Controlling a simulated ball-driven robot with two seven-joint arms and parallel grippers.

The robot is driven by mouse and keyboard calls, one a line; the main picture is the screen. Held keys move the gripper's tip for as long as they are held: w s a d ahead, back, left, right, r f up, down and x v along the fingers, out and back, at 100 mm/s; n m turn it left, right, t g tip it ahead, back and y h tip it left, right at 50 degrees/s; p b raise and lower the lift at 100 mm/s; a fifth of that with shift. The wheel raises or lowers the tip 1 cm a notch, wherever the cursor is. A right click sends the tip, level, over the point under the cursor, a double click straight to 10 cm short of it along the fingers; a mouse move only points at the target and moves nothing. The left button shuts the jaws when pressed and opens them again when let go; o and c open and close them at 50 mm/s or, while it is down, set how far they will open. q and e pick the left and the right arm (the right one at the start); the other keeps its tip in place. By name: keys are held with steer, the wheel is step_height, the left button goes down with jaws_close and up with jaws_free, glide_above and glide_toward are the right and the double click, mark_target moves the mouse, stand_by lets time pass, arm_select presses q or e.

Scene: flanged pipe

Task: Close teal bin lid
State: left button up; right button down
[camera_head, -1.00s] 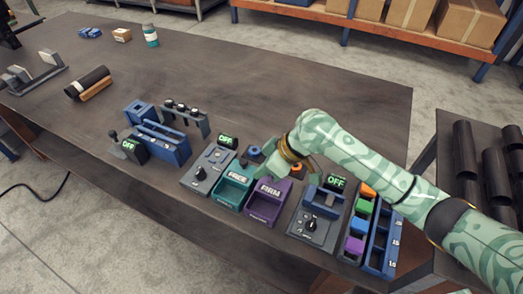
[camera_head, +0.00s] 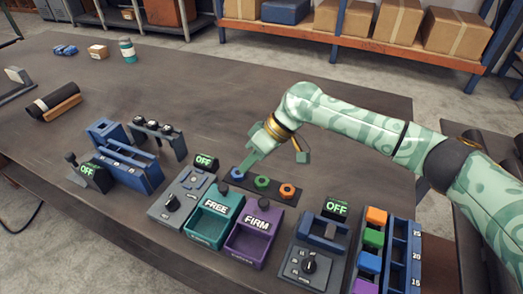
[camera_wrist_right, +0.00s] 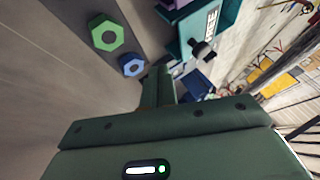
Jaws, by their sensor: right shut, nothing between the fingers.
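The teal bin (camera_head: 205,227) stands near the front of the table, its tray open to view. A teal lid panel marked FREE (camera_head: 217,206) is raised at its back edge. The bin also shows at the top of the right wrist view (camera_wrist_right: 188,45). My right gripper (camera_head: 243,169) is shut and empty. Its tips point down behind the teal bin, close to the blue nut (camera_head: 237,174); I cannot tell whether they touch anything. My left gripper is out of view.
A purple bin marked FIRM (camera_head: 245,243) stands right beside the teal one. A grey panel with a knob (camera_head: 171,200) is on its left. Green (camera_head: 262,182) and orange (camera_head: 287,191) nuts sit behind the bins. The table behind is mostly clear.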

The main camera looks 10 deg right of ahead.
mark_target(225, 207)
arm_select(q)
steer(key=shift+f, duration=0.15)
arm_select(e)
steer(key=shift+s+a+f, duration=0.1)
steer(key=shift+s+a, duration=1.25)
steer(key=shift+a, duration=0.25)
steer(key=s+a+p, duration=0.1)
steer(key=p, duration=0.1)
steer(key=s+a+p, duration=0.1)
steer(key=s+p, duration=0.1)
steer(key=p, duration=0.1)
steer(key=s+a+r+p, duration=0.1)
steer(key=s+p, duration=0.1)
steer(key=shift+a, duration=0.15)
steer(key=shift+s+a+f+p, duration=0.15)
steer(key=shift+s+f+p, duration=0.1)
steer(key=shift+p, duration=0.05)
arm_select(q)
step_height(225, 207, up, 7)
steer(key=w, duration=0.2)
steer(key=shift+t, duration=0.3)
arm_select(e)
steer(key=shift+s+f, duration=0.15)
steer(key=shift+f, duration=0.2)
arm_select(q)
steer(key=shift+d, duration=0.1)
